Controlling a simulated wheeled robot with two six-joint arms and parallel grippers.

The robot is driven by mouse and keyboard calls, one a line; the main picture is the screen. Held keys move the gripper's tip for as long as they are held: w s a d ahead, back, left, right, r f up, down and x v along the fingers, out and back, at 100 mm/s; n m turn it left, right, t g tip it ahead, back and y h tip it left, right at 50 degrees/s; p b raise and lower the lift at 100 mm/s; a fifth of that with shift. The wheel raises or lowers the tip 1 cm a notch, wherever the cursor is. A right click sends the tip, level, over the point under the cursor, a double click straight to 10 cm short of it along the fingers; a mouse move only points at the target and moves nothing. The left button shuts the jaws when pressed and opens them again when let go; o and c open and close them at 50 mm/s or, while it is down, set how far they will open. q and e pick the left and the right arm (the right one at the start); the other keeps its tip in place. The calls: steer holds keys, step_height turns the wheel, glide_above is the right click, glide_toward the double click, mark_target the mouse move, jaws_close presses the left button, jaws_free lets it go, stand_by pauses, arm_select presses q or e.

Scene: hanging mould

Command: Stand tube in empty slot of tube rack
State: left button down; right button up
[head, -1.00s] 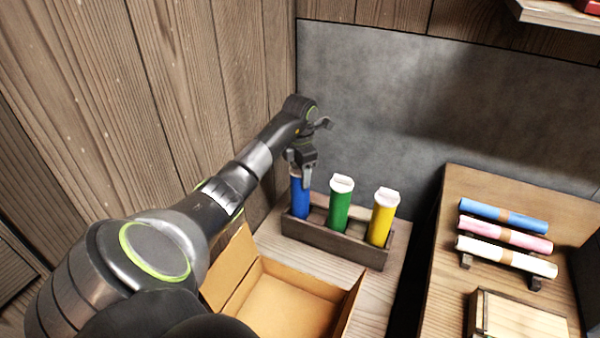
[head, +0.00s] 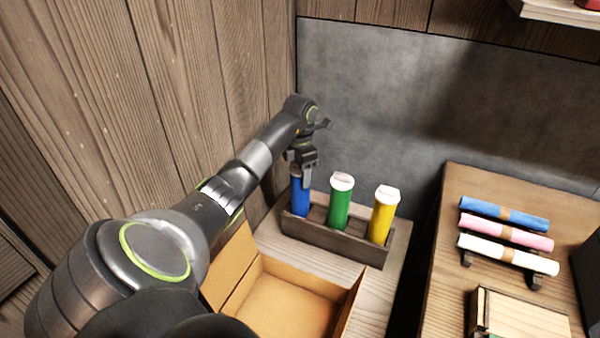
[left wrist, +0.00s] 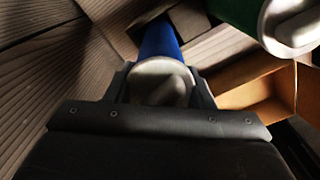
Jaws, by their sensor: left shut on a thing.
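The wooden tube rack (head: 332,242) stands on a small wooden surface. A green tube (head: 340,205) with a white cap stands in its middle and a yellow tube (head: 383,217) with a white cap at its right. A blue tube (head: 301,200) is upright at the left end of the rack, its lower part behind the rack's front wall. My left gripper (head: 302,172) is shut on the blue tube near its top. In the left wrist view the tube's white cap (left wrist: 160,82) sits between the fingers. How deep the tube sits is hidden. My right gripper is not in view.
An open cardboard box (head: 290,300) stands in front of the rack. A grey panel (head: 400,100) is behind it and a plank wall (head: 180,90) at the left. At the right, a wooden table (head: 450,215) holds rolled cloths (head: 505,215) on a stand.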

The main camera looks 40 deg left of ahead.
arm_select(q)
steer(key=shift+s+f, duration=0.15)
steer(key=shift+f, duration=0.2)
steer(key=c, duration=1.1)
jaws_free()
steer(key=o, duration=0.5)
steer(key=shift+w+f, duration=0.15)
steer(key=shift+w, duration=0.05)
steer(key=shift+r, duration=0.65)
step_height(320, 180, up, 6)
steer(key=shift+f+p, duration=0.15)
steer(key=shift+p, duration=0.3)
step_height(320, 180, up, 11)
steer(key=p, duration=1.1)
steer(key=shift+f, duration=0.15)
steer(key=shift+f, duration=0.1)
